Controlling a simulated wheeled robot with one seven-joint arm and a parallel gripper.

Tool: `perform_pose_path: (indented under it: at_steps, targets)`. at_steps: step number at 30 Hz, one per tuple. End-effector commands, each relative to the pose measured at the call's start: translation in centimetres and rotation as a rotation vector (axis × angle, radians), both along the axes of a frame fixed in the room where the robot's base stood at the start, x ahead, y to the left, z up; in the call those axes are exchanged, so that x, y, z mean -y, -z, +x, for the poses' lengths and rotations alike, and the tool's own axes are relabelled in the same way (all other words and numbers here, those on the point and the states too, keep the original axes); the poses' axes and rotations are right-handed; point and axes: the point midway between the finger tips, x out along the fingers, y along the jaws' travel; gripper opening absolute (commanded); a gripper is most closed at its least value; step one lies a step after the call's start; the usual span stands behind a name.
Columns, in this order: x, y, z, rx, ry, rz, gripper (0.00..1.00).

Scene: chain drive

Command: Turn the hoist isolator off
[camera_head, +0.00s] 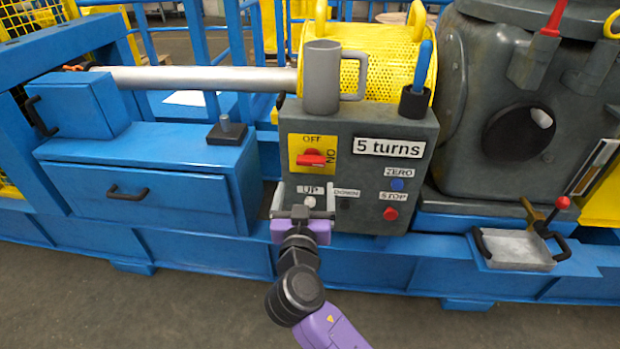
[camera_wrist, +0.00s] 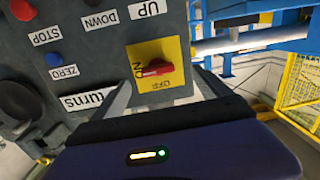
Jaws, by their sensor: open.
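The hoist isolator is a red rotary handle (camera_head: 311,159) on a yellow plate (camera_head: 297,143) at the upper left of the grey control box (camera_head: 350,205). OFF is printed above the handle and ON at its right side. The handle lies roughly horizontal, its end toward ON. In the wrist view the handle (camera_wrist: 157,68) shows upside down, in front of the fingers. My gripper (camera_head: 305,190) is open and empty, in front of the UP button below the isolator. In the wrist view its two fingers (camera_wrist: 163,90) stand apart, not touching the handle.
The box also carries UP, DOWN, a blue ZERO button (camera_head: 397,184) and a red STOP button (camera_head: 390,214). A grey mug (camera_head: 320,80) and a dark holder (camera_head: 413,103) with a blue-handled tool stand on top. A blue drawer unit (camera_head: 150,200) is at left.

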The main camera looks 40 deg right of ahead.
Motion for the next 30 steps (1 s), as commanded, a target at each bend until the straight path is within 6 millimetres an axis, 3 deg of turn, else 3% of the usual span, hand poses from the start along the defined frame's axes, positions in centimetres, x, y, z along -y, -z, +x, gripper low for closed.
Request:
perform_pose_path:
  at_steps: [6,19,30]
  targets:
    - [1.4,-1.2,1.0,0.053,0.063,-0.003,0.87]
    - [6.0,-1.3,4.6,0.052,0.062,-0.003,0.87]
    - [7.1,-1.2,5.5,0.050,0.059,-0.003,0.87]
